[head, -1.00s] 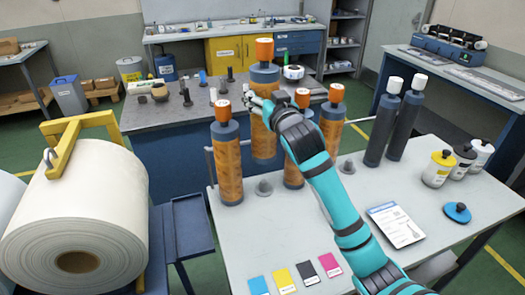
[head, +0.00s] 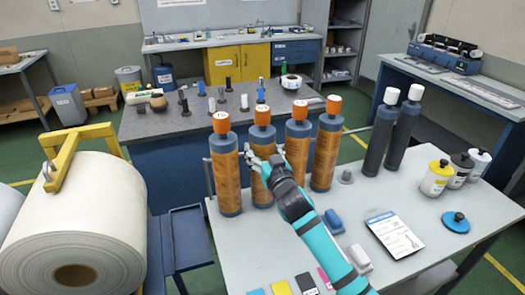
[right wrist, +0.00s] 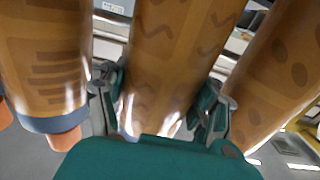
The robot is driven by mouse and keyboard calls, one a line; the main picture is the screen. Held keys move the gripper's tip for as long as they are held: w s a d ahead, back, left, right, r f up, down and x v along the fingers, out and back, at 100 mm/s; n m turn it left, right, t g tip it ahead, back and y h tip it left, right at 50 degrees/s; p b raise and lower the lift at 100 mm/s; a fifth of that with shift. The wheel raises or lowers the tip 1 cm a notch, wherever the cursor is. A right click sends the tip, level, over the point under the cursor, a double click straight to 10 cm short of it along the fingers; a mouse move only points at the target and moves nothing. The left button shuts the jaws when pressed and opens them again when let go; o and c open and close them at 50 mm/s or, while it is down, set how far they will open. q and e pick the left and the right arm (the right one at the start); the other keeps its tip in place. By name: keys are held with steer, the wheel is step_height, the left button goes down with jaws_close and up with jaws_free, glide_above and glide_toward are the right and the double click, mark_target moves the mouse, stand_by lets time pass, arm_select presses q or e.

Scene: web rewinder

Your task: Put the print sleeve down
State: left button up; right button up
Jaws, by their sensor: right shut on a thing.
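The print sleeve (head: 263,140) is orange-brown with an orange top and a dark blue lower end. It stands upright, second from left in a row of similar sleeves. My right gripper (head: 264,162) is shut on its side; in the right wrist view the fingers (right wrist: 158,105) flank the sleeve (right wrist: 165,45). My left gripper is not in view.
Neighbouring sleeves stand close at left (head: 226,165) and right (head: 297,140). Two dark cylinders (head: 379,135) stand farther right, with ink containers (head: 437,179) beyond. A leaflet (head: 394,234) lies in front. A large paper roll (head: 75,220) is at left.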

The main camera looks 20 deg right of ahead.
steer(key=o, duration=1.1)
steer(key=shift+f, duration=0.1)
steer(key=o, duration=0.4)
steer(key=shift+c, duration=0.2)
steer(key=s+b, duration=0.1)
steer(key=s, duration=1.1)
steer(key=shift+d+b, duration=0.2)
steer(key=shift+b, duration=0.1)
steer(key=shift+s, duration=0.1)
